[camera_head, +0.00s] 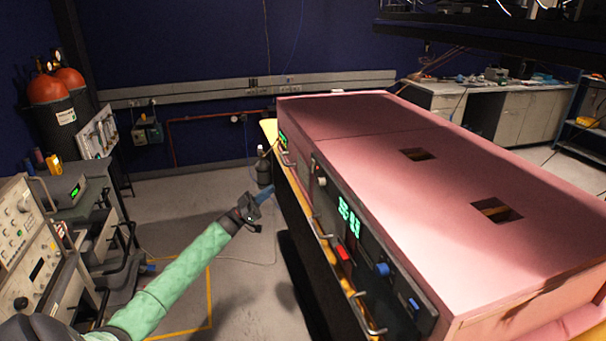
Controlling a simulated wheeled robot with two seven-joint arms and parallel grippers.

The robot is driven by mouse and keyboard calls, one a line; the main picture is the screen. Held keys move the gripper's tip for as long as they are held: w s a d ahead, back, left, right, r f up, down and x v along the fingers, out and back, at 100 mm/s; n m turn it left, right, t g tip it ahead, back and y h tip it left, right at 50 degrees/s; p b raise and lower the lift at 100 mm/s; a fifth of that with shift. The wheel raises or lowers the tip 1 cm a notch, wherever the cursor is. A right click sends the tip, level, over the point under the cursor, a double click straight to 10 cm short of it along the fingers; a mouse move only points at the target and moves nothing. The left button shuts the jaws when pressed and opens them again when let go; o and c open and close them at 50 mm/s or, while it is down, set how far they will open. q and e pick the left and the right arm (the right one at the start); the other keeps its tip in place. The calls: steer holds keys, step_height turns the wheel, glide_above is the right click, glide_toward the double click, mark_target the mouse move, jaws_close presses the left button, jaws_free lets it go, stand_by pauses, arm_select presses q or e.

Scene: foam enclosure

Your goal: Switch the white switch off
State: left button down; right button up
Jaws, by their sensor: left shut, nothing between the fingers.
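The pink foam enclosure (340,128) has a dark control panel (362,240) along its left side. A small white switch (322,181) sits near the far end of this panel, with a tiny red spot above it. Its on or off position is too small to tell. My left arm comes in from the lower left in a green sleeve. My left gripper (265,193) has blue fingers that are shut and empty. In the picture it is left of the white switch and apart from the panel. My right gripper is not in view.
The panel also carries a green display (349,216), a red switch (343,253), a blue knob (382,269) and a blue switch (413,304). Metal handles stick out along its edge. Instruments (30,240) and red-topped cylinders (48,90) stand at left. Floor around my left forearm is open.

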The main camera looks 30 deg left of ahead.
mark_target(311, 166)
arm_select(q)
steer(key=shift+w+f+n, duration=0.15)
steer(key=shift+n, duration=0.15)
